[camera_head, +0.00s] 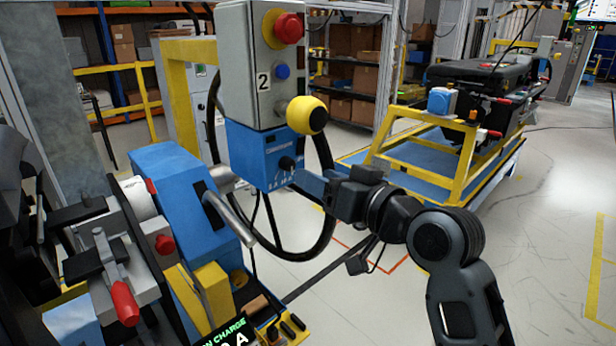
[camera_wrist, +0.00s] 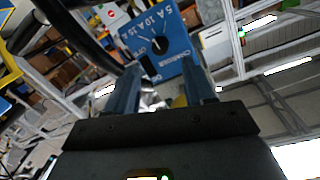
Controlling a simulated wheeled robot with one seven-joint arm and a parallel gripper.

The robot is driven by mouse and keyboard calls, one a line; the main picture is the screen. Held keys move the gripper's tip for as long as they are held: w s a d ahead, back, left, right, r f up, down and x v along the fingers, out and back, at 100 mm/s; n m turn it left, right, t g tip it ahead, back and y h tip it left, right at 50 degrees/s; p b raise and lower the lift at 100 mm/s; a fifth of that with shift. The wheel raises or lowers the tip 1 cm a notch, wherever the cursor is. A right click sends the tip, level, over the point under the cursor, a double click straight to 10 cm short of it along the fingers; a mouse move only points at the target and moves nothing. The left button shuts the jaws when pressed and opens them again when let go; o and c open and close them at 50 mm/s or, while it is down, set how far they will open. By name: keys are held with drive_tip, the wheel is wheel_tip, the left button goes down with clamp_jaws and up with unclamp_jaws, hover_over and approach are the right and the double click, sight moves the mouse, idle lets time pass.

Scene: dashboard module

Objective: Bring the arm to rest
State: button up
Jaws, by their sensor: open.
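My arm reaches in from the lower right in the head view, held out and bent. My gripper (camera_head: 302,177) is at its end, close in front of the blue charger box (camera_head: 258,148). In the wrist view my gripper (camera_wrist: 160,72) has its two blue fingers apart with nothing gripped between them. The charger's blue face (camera_wrist: 183,42) shows just beyond the fingertips. Its black knob (camera_wrist: 160,45) lies in line with the gap between the fingers, and it also shows in the head view (camera_head: 287,163). I cannot tell whether a finger touches the knob.
A grey control box (camera_head: 262,85) with a red button (camera_head: 288,28) and a yellow ball-shaped knob (camera_head: 306,115) sit above the charger. A black cable loops beside it. A blue and grey fixture (camera_head: 175,200) stands left. A yellow-framed cart (camera_head: 450,160) stands behind; floor at right is clear.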

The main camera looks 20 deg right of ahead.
drive_tip(key=shift+s+d, duration=0.15)
drive_tip(key=shift+s, duration=0.4)
drive_tip(key=s+a+f+m+h, duration=0.2)
drive_tip(key=s+f+h, duration=0.2)
drive_tip(key=s+f, duration=1.4)
drive_tip(key=s+r+n+g, duration=0.1)
drive_tip(key=s+r+n, duration=0.1)
drive_tip(key=s, duration=2.2)
drive_tip(key=shift+r+n+g, duration=0.2)
drive_tip(key=shift+n+g, duration=0.2)
drive_tip(key=shift+d, duration=0.1)
drive_tip(key=shift+c, duration=0.5)
